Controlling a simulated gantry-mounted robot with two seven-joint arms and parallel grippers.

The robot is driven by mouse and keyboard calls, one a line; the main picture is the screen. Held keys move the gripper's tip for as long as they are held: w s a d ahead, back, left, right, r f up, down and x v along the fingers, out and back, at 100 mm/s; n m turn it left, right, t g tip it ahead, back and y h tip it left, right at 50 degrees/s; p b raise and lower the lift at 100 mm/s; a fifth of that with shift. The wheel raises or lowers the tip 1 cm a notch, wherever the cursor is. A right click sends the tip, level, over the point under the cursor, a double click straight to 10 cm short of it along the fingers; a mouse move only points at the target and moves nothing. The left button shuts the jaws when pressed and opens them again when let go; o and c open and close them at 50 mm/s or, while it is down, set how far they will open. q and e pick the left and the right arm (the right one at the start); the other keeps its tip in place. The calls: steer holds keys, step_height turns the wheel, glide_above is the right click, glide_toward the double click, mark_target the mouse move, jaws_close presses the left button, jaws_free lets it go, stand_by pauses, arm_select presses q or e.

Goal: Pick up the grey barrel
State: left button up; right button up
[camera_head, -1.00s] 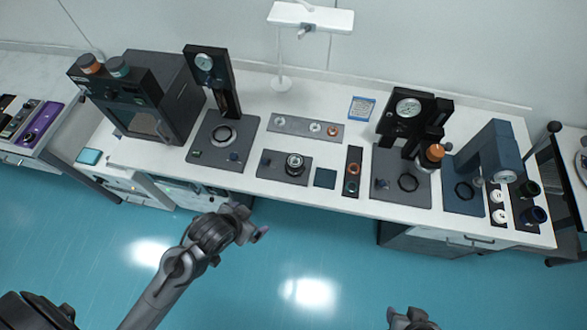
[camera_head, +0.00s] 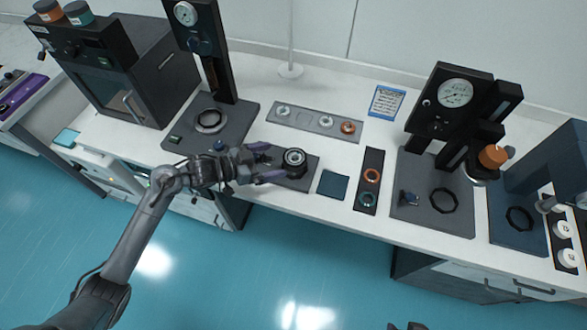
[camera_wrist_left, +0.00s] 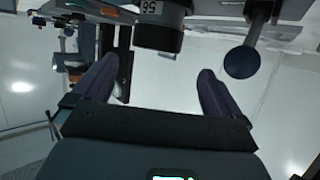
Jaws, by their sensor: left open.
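The grey barrel (camera_head: 294,158) looks like a short dark cylinder with a pale ring on top. It stands upright on a dark plate (camera_head: 303,180) near the front of the table. My left gripper (camera_head: 267,163) is open and just left of the barrel, with its purple-grey fingers pointing toward it. In the left wrist view a dark cylinder with white digits, which looks like the barrel (camera_wrist_left: 158,30), lies beyond the space between the open fingers (camera_wrist_left: 158,85). Nothing is between the fingers. Only a sliver of my right arm shows at the bottom edge.
A gauge stand (camera_head: 210,60) rises behind my left gripper. A grey strip with rings (camera_head: 300,119) lies behind the barrel, and a blue-grey square (camera_head: 332,184) lies right of its plate. A blue knob (camera_wrist_left: 241,62) shows right of the barrel in the wrist view.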

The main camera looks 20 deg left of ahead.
mark_target(297, 157)
arm_select(q)
steer(key=x, duration=0.5)
steer(key=shift+d+b+x, duration=0.25)
steer(key=shift+b+x, duration=0.45)
steer(key=shift+x, duration=2)
steer(key=shift+s, duration=0.2)
steer(key=shift+r, duration=0.1)
steer(key=c, duration=1)
steer(key=shift+c, duration=0.2)
